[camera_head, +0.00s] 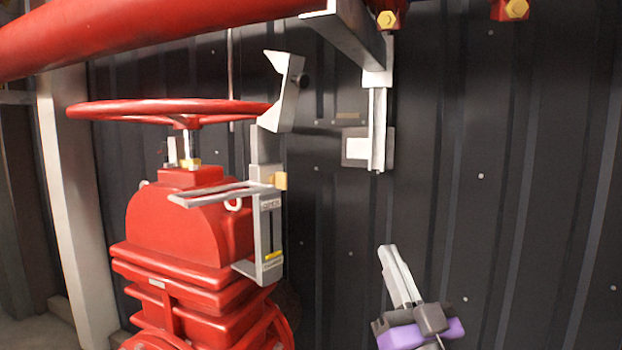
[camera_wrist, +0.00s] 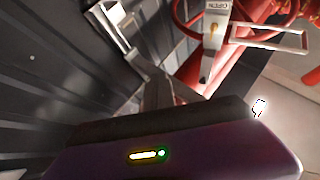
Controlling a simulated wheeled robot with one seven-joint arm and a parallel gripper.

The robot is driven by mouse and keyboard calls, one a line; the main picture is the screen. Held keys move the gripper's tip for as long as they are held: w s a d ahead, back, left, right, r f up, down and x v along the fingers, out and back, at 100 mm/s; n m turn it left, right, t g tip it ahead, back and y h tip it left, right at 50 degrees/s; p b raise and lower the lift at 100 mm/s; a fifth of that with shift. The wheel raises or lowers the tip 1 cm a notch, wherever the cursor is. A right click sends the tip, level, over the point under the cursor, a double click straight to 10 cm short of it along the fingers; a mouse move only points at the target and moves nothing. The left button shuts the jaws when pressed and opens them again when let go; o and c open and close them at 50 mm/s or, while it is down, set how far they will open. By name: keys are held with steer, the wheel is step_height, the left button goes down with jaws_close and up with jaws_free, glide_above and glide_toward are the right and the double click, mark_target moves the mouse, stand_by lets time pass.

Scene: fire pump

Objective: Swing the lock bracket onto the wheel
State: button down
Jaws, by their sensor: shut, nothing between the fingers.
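The red handwheel (camera_head: 130,107) lies flat on top of the red valve body (camera_head: 190,225) in the head view. The grey lock bracket (camera_head: 286,92) stands at the wheel's right edge, its upper arm tilted up and to the right. Its lower upright plate (camera_head: 268,235) is beside the valve body. In the picture the arm meets the rim; I cannot tell whether they touch. My gripper (camera_head: 389,250) is shut and empty, below and to the right of the bracket, apart from it.
A thick red pipe (camera_head: 150,35) crosses above the wheel. A grey support (camera_head: 377,120) hangs from the overhead beam, above my gripper. A dark ribbed wall (camera_head: 500,180) stands behind. A pale post (camera_head: 70,200) is at the left. The space between my gripper and the plate looks clear.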

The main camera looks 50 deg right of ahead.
steer(key=d+r+n+t, duration=0.3)
steer(key=d+r, duration=0.2)
steer(key=r, duration=0.9)
steer(key=s+a+r+n+t+y+b, duration=0.1)
steer(key=s+a+r+n+t+y, duration=0.15)
steer(key=r+n+y, duration=1.05)
steer(key=a+r+n+g+y, duration=0.1)
steer(key=a+r+n+g, duration=0.1)
steer(key=a+r+n, duration=0.35)
steer(key=n+g, duration=0.4)
steer(key=n, duration=0.1)
glide_toward(298, 61)
steer(key=shift+y, duration=0.3)
steer(key=p+x, duration=0.3)
steer(key=x, duration=0.2)
steer(key=shift+w+d+r+p, duration=0.1)
steer(key=shift+w+r+p, duration=0.05)
steer(key=shift+w+p, duration=0.15)
steer(key=shift+w+r, duration=0.1)
steer(key=shift+w, duration=0.55)
